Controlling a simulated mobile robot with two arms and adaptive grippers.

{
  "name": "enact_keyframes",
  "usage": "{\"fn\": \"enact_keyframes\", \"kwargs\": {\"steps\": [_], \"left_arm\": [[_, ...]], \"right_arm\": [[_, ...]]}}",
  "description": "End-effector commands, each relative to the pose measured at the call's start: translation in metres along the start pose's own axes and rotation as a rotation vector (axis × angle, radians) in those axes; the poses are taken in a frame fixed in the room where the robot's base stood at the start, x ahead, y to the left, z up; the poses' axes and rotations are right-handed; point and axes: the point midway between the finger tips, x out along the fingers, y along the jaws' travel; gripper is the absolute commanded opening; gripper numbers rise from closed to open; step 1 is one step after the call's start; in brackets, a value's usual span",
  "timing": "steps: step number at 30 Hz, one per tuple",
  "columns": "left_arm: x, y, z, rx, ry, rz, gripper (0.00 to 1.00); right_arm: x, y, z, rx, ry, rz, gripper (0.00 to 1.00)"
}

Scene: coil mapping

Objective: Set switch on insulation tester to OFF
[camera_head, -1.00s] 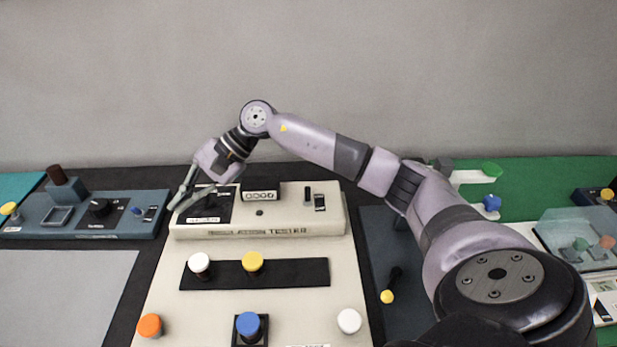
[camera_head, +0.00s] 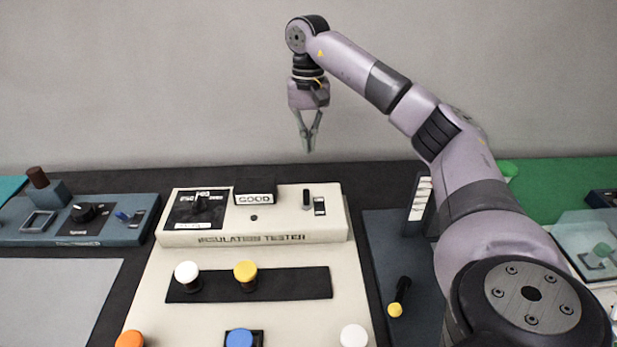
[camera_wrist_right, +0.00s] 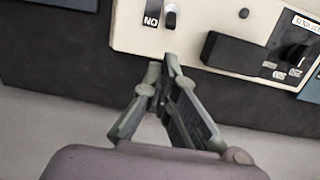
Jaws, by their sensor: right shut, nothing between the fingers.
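The cream insulation tester (camera_head: 250,238) stands in the middle of the bench. Its small toggle switch (camera_head: 306,198) is on the right of its top, beside a small label (camera_head: 319,206). In the wrist view the switch (camera_wrist_right: 170,18) shows near the top edge, and the label (camera_wrist_right: 152,14) reads ON upside down. The tester's rotary knob (camera_head: 200,203) sits on a black panel at the left. The display (camera_head: 255,199) reads GOOD. My right gripper (camera_head: 308,146) is shut and empty, pointing down, above and behind the switch, touching nothing. My left gripper is out of view.
A cream panel with white (camera_head: 187,271) and yellow (camera_head: 246,271) knobs lies in front of the tester. A blue-grey unit (camera_head: 75,220) stands at the left. A dark unit with a yellow-tipped lever (camera_head: 398,300) is at the right. The air around my gripper is clear.

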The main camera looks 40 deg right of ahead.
Motion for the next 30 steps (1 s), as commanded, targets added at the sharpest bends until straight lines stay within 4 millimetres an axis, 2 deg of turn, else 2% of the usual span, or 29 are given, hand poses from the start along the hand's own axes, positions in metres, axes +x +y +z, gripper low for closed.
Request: {"fn": "enact_keyframes", "kwargs": {"steps": [5,8,15,19,24,30], "left_arm": [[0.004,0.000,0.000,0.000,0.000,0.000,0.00],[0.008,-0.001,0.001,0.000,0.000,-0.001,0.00],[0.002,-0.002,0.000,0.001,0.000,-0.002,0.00],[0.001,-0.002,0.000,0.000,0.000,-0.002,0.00],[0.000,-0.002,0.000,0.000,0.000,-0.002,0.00],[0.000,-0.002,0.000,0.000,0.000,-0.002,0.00]], "right_arm": [[0.014,-0.001,0.000,-0.002,-0.002,0.001,0.00],[0.032,0.000,0.001,-0.001,-0.004,0.003,0.00],[0.072,0.000,0.001,0.000,-0.003,0.002,0.00],[0.089,0.000,0.001,0.000,-0.002,0.000,0.00],[0.099,-0.001,0.001,0.000,0.000,-0.001,0.00],[0.101,-0.001,0.000,0.000,0.000,-0.002,0.00]]}}
